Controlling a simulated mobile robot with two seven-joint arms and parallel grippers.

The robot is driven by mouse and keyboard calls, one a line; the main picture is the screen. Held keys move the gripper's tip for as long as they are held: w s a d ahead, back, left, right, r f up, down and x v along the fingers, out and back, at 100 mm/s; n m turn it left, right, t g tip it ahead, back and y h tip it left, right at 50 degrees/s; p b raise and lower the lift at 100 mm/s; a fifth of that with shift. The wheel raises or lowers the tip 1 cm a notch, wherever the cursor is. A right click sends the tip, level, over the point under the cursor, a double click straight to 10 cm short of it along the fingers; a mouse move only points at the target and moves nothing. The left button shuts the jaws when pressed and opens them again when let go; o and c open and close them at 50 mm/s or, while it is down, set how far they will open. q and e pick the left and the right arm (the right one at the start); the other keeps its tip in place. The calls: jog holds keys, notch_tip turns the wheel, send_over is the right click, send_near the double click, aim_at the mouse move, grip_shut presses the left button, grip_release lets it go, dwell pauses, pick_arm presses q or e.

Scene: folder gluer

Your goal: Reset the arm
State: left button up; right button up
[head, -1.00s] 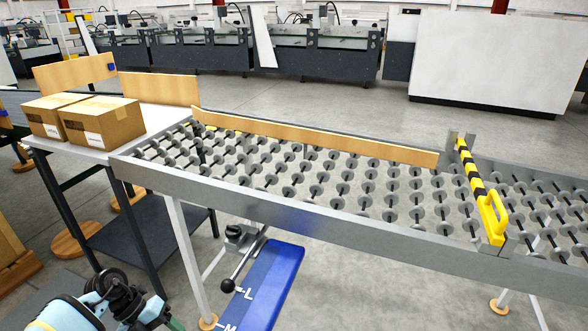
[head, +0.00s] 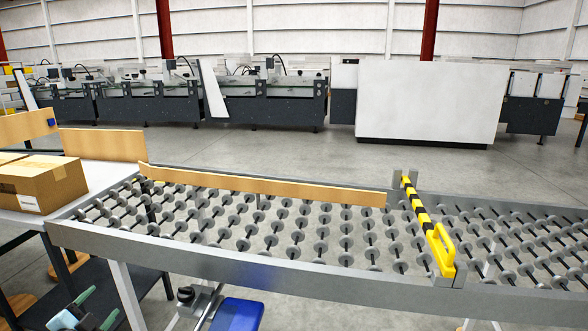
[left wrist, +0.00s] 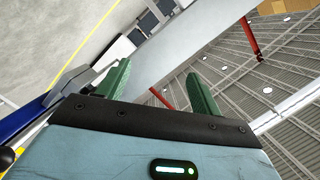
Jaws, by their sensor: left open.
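My left gripper (head: 100,302) shows at the bottom left of the head view, its green fingers raised beside the near side of the roller conveyor (head: 250,259). In the left wrist view the left gripper (left wrist: 159,70) has its two green fingers spread apart with nothing between them. Most of my left arm is out of the head view. My right gripper is not in view.
Cardboard boxes (head: 42,187) sit on a table at the left. A yellow-and-black gate (head: 441,250) crosses the conveyor at the right. A black-knobbed lever (head: 186,294) and blue panel (head: 238,316) are below the conveyor. Open floor lies behind.

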pick_arm(q)
jog(key=s+a+f+n+g+y, duration=0.2)
jog(key=a+f+n+g, duration=0.2)
jog(key=f+n, duration=0.1)
jog(key=s+d+f+g+h, duration=0.1)
jog(key=s+d+f+h, duration=0.1)
jog(key=s+d+f, duration=0.85)
jog(key=s+d+f+g+h, duration=0.2)
jog(key=s+d+f, duration=0.6)
jog(key=s+d, duration=0.5)
jog(key=s+d+r+n+g+h, duration=0.1)
jog(key=s+d, duration=0.6)
jog(key=s, duration=0.4)
jog(key=s+d+n+g+h, duration=0.1)
jog(key=s+d+n, duration=0.1)
jog(key=s+d, duration=0.6)
notch_tip(320, 180, up, 9)
jog(key=w+a+t+p, duration=0.1)
jog(key=w+a+p, duration=0.1)
jog(key=p, duration=0.4)
jog(key=shift+w+a+f, duration=0.15)
jog(key=shift+w+f, duration=0.05)
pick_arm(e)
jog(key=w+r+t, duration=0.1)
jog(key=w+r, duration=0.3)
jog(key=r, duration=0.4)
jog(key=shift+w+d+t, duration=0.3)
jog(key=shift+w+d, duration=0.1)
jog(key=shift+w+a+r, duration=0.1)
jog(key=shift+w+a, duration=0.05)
